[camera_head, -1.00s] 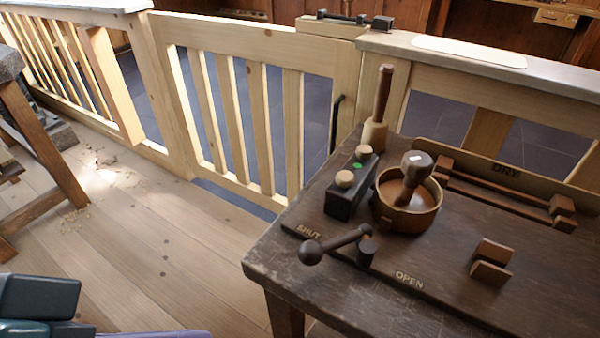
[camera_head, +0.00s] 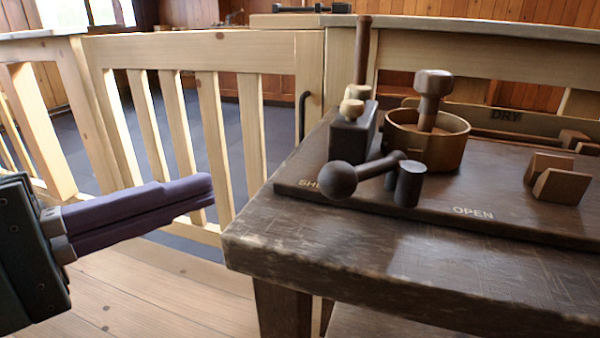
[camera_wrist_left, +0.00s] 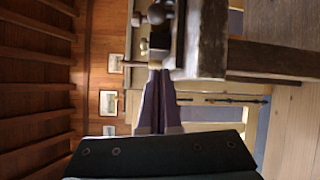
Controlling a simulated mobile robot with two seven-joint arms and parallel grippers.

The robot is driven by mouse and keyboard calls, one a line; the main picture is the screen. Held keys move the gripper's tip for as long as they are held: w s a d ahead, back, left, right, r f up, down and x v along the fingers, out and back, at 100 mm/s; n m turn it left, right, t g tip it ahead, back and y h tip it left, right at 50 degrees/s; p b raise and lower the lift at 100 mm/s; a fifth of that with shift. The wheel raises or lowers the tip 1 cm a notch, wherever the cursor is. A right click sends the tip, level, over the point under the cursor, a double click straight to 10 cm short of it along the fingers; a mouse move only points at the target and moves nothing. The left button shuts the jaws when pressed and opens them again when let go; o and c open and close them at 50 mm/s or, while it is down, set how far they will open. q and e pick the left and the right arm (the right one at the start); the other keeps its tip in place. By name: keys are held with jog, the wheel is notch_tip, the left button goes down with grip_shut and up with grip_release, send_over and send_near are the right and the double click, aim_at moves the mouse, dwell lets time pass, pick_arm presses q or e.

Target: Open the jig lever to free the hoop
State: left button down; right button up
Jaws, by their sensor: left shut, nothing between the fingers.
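The jig lever (camera_head: 372,172) is a dark rod with a round ball knob (camera_head: 338,181) on the workbench (camera_head: 370,255). Its knob lies by the SHUT mark, partly covering the word, and a short dark post (camera_head: 409,184) stands beside it. The hoop (camera_head: 441,152) is a brass-brown ring around a wooden spool-like plug (camera_head: 432,98), behind the lever. My left gripper (camera_head: 212,190) is shut and empty, left of the bench and apart from the lever. The left wrist view shows its purple fingers (camera_wrist_left: 158,100) together, with the knob beyond. My right gripper is not in view.
A dark block with round wooden buttons (camera_head: 352,138) stands left of the hoop. A small wooden rest (camera_head: 556,180) is at the right, near the OPEN mark. A slatted wooden gate (camera_head: 190,120) stands behind my left gripper. Floor left of the bench is clear.

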aim_at(370, 169)
pick_arm(q)
jog(key=shift+d, duration=0.1)
jog(key=b+x, duration=0.1)
jog(key=x, duration=0.9)
jog(key=shift+d, duration=0.15)
jog(key=s, duration=0.2)
jog(key=s+d+p, duration=0.1)
jog(key=shift+s+r, duration=0.1)
jog(key=shift+r, duration=0.15)
jog(key=shift+s+d+r, duration=0.1)
jog(key=shift+s, duration=0.15)
